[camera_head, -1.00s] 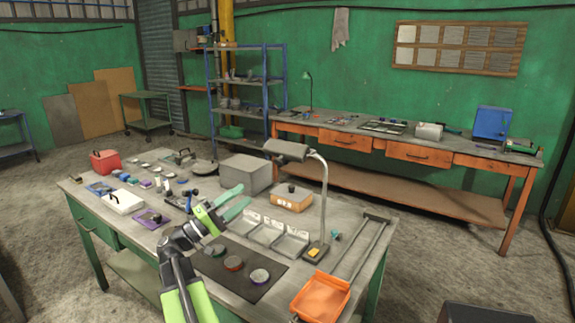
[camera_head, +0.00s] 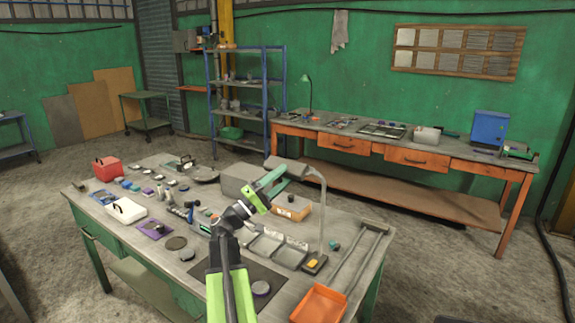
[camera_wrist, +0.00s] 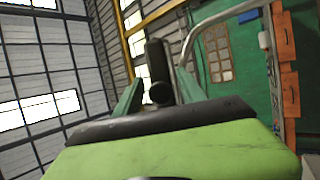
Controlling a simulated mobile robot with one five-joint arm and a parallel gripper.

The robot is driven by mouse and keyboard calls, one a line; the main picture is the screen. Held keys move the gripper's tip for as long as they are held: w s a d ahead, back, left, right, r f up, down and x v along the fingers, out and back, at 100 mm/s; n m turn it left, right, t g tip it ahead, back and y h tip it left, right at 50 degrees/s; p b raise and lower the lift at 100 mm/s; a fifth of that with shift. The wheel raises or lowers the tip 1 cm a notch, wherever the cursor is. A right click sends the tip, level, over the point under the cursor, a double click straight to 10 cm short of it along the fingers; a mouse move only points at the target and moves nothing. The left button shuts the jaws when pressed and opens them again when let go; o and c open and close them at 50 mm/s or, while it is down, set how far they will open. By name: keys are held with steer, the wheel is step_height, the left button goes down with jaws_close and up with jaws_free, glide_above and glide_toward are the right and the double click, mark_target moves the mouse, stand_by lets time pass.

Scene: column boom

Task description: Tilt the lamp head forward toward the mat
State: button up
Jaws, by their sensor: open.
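The desk lamp stands on the near table, its grey curved pole (camera_head: 323,215) rising from a dark base with a yellow button (camera_head: 313,262). Its grey lamp head (camera_head: 284,162) hangs at the left end of the pole. My gripper (camera_head: 276,180) is raised just below and in front of the head, partly overlapping it. In the wrist view, a dark elongated part, seemingly the lamp head (camera_wrist: 155,62), shows between my two open green fingers; contact cannot be told.
Grey open bins (camera_head: 265,246), an orange box (camera_head: 292,207) and a large grey box (camera_head: 238,180) stand close behind my arm. An orange tray (camera_head: 318,303) is at the front right. Small parts crowd the table's left side.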

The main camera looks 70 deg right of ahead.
steer(key=shift+x, duration=0.9)
